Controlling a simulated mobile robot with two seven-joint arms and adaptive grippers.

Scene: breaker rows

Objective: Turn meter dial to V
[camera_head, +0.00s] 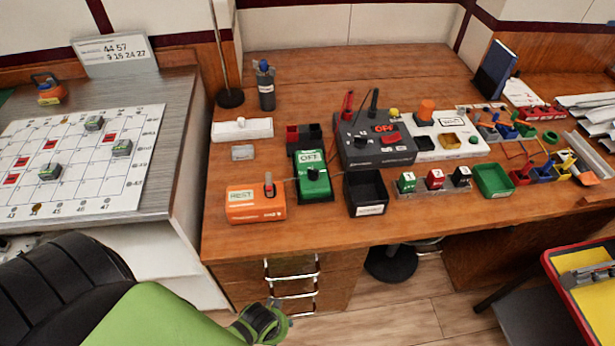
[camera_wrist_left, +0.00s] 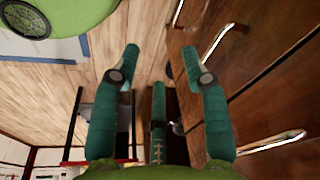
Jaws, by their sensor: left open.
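The green meter (camera_head: 316,184) stands on the wooden desk (camera_head: 340,235), with a small display reading OFF. Its black dial (camera_head: 313,174) sits below the display. The dial's marks are too small to read. My left gripper (camera_head: 275,322) is at the bottom of the head view, below and in front of the desk, well apart from the meter. In the left wrist view its teal fingers (camera_wrist_left: 165,60) are spread with nothing between them, and drawers show beside them. The meter is not seen in the left wrist view. My right gripper is not in view.
An orange box (camera_head: 255,205) reading REST stands left of the meter and a black bin (camera_head: 366,192) right of it. A dark grey unit (camera_head: 375,140) is behind. Drawer handles (camera_head: 290,281) stick out below the desk's front edge. A whiteboard (camera_head: 80,160) lies on the left counter.

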